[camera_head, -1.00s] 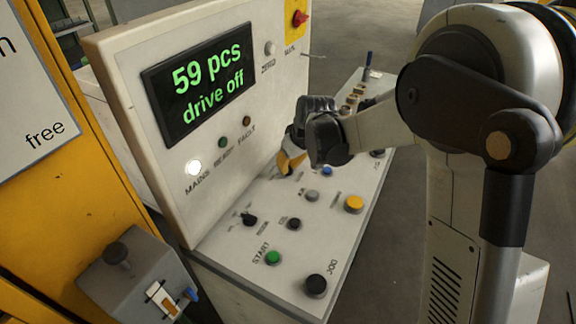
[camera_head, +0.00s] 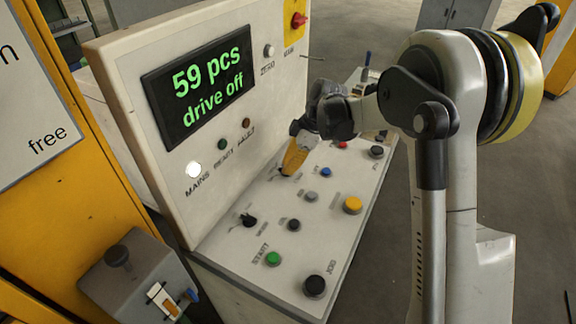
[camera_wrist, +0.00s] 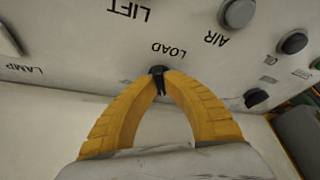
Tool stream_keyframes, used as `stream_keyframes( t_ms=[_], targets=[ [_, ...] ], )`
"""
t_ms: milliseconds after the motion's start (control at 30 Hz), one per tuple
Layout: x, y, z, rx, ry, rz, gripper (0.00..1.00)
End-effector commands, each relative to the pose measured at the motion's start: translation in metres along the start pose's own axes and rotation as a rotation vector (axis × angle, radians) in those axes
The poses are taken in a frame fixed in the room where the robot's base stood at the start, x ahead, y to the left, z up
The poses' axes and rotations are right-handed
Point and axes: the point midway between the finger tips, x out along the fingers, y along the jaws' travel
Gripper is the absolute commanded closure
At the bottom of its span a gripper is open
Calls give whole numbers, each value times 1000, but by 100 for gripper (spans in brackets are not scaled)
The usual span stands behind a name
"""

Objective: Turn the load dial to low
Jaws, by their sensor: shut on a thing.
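The load dial (camera_wrist: 158,85) is a small black knob under the LOAD label in the wrist view. My gripper (camera_wrist: 160,74) has its two yellow fingers closed around it, their tips meeting on the knob from both sides. In the head view my gripper (camera_head: 288,172) reaches down to the back part of the sloping panel, close to the upright display board. The fingers and wrist hide the dial there. The dial's pointer setting cannot be read.
The panel (camera_head: 262,215) carries a green start button (camera_head: 272,258), a black jog button (camera_head: 314,286), a yellow button (camera_head: 352,205) and a blue one (camera_head: 325,172). The display (camera_head: 198,86) reads "59 pcs drive off". A red switch (camera_head: 298,19) is on the upright board.

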Motion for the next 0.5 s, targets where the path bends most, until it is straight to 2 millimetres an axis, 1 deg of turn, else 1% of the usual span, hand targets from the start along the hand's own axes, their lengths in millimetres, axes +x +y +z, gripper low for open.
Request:
stream_keyframes(
  t_ms=[200,500],
  targets=[
    [0,1,0,-139,-1,-58,100],
    [0,1,0,-246,-2,-102,100]
  ],
)
